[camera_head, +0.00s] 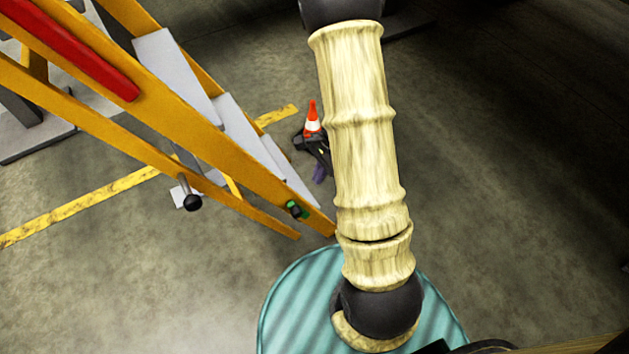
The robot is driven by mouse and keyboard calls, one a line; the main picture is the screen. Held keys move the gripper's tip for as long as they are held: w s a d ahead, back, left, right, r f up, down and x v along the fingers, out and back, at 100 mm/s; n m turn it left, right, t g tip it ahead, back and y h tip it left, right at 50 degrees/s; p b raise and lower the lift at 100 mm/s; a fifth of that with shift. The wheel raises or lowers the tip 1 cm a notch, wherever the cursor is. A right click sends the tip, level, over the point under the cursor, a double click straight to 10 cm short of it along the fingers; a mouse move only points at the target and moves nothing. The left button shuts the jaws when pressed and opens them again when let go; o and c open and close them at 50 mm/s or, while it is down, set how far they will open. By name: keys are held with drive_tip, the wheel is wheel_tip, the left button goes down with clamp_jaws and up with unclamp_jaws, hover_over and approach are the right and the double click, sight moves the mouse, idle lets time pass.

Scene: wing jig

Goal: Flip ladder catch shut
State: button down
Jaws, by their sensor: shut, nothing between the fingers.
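The yellow ladder (185,108) with grey steps stands at the upper left, its rails slanting down toward the middle. A short metal lever with a black ball knob (192,202) sticks out by its lower rail; it looks like the catch, but I cannot tell whether it is open or shut. A small green and dark fitting (296,209) sits lower on the rail. My gripper is out of the picture; only my pale arm shows, rising past the top edge to the right of the ladder.
A red bar (72,50) lies along the ladder's upper rail. An orange and white cone (313,119) stands on the floor behind the ladder, beside a dark object (318,150). A yellow floor line (82,207) runs under the ladder. The concrete floor (510,190) at right is clear.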

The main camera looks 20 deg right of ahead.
drive_tip(key=v, duration=0.2)
drive_tip(key=shift+a+r, duration=0.1)
drive_tip(key=shift+r, duration=0.25)
drive_tip(key=s+a+r+n+t+h, duration=0.1)
drive_tip(key=s+a+r+n+h, duration=0.1)
drive_tip(key=r+n, duration=0.5)
drive_tip(key=s+a+r+n+t+h, duration=0.1)
drive_tip(key=s+a+r+n+t, duration=0.1)
drive_tip(key=s+a+r+n, duration=0.2)
wheel_tip(320, 180, up, 3)
drive_tip(key=s+n, duration=0.1)
drive_tip(key=n, duration=0.4)
drive_tip(key=shift+h, duration=0.4)
drive_tip(key=shift+a+r, duration=0.1)
drive_tip(key=shift+a, duration=0.05)
